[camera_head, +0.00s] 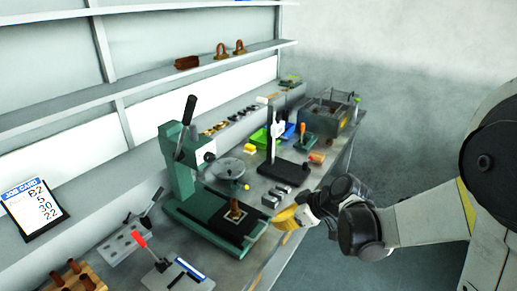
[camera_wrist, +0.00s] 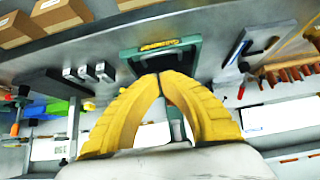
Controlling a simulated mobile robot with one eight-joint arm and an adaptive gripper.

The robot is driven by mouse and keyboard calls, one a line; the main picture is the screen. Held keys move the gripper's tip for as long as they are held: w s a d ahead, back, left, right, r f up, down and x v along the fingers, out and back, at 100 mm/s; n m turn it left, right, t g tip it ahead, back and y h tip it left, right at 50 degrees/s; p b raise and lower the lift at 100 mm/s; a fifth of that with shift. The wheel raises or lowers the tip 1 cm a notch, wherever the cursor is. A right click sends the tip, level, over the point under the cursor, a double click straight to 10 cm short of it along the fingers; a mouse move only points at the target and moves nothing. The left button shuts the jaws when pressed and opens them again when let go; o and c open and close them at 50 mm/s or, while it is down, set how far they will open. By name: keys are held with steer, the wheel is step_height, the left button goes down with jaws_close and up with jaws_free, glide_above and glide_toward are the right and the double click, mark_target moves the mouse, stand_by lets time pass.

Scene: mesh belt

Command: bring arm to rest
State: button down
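My gripper (camera_head: 287,217) has yellow fingers and hangs at the front edge of the workbench, to the right of the green press (camera_head: 183,165). My arm reaches in from the right side of the head view. In the wrist view, the two yellow fingertips (camera_wrist: 160,75) meet, with nothing visible between them. The base of the green press (camera_wrist: 134,62) shows beyond the fingertips there. A small brown part (camera_head: 235,211) stands on the press base in the head view, apart from my gripper.
Grey blocks (camera_head: 275,197) and a black-based stand (camera_head: 285,172) lie just behind my gripper. A job card (camera_head: 34,208), a red-handled clamp (camera_head: 139,240) and a wooden peg rack (camera_head: 78,278) are at left. The floor (camera_head: 405,150) right of the bench is clear.

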steer(key=s+d+r+m+h+b, duration=0.1)
steer(key=s+d+r+m+h, duration=0.1)
steer(key=s, duration=0.4)
steer(key=s+d+r+m+t+h+b, duration=0.1)
steer(key=s+d+r+m+h, duration=0.1)
steer(key=s, duration=0.4)
steer(key=s+d+r+m+h+b, duration=0.1)
steer(key=s+d+r+m+h, duration=0.1)
steer(key=s+d+m, duration=0.2)
steer(key=shift+s+d+r+m+t+h, duration=0.15)
steer(key=shift+s+r+m+t+h, duration=0.2)
steer(key=shift+s+m, duration=0.75)
